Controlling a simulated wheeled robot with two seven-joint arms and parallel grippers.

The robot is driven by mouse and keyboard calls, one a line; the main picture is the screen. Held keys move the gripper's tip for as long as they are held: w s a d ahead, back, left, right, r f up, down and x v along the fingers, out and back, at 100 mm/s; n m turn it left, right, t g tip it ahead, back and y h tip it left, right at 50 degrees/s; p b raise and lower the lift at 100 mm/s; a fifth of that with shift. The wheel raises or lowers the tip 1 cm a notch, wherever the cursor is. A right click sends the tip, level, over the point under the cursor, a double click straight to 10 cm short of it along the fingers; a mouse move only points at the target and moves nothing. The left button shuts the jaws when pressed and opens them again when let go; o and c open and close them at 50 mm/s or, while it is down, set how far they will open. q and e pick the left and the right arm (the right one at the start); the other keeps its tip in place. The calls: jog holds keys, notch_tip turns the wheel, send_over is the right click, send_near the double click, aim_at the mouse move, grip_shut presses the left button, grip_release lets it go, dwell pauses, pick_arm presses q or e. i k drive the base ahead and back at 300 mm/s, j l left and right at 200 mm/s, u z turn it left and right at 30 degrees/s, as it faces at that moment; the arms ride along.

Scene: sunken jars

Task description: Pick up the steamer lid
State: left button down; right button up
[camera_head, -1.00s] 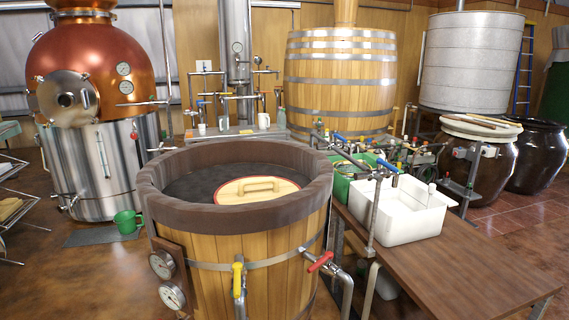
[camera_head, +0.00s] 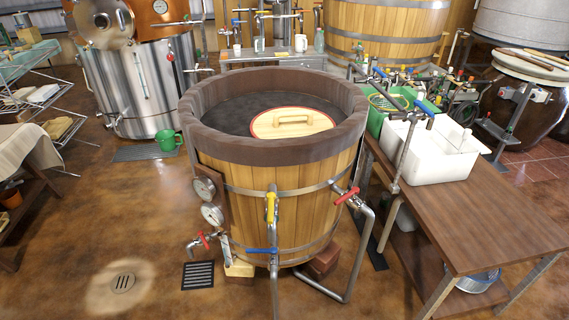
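The steamer lid (camera_head: 291,123) is a round, pale wooden disc with a red rim and a wooden bar handle (camera_head: 293,118) on top. It lies inside the large wooden steamer tub (camera_head: 290,190), toward the right of its opening, on or just above the dark contents (camera_head: 240,108). The tub's thick brown rim (camera_head: 262,150) stands higher than the lid and hides part of its near edge. Neither of my grippers is in view.
Red, yellow and blue valves, pipes and gauges (camera_head: 211,214) stick out from the tub's front. A wooden table (camera_head: 465,225) with a white basin (camera_head: 430,150) and green crate (camera_head: 385,112) stands close at right. A wire rack (camera_head: 50,95) stands at left. Open floor lies at front left.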

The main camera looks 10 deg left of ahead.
aim_at(268, 124)
jog(key=i+l, duration=0.2)
jog(key=l, duration=0.15)
jog(key=i+l+u, duration=0.15)
jog(key=l, duration=0.15)
jog(key=i+l, duration=0.2)
jog(key=l, duration=0.2)
jog(key=i+l+u, duration=0.15)
jog(key=l, duration=0.2)
jog(key=i+l, duration=0.15)
jog(key=l, duration=0.2)
jog(key=i+l+u, duration=0.15)
jog(key=l, duration=0.25)
jog(key=i+l, duration=0.1)
jog(key=l, duration=0.25)
jog(key=j+z, duration=0.15)
jog(key=z, duration=0.25)
jog(key=j+z, duration=0.15)
jog(key=z, duration=0.2)
jog(key=j+z, duration=0.15)
jog(key=z, duration=0.25)
jog(key=k+j+z, duration=0.5)
jog(key=j, duration=0.5)
jog(key=k+j+z, duration=0.45)
jog(key=k+j, duration=0.3)
jog(key=k, duration=0.05)
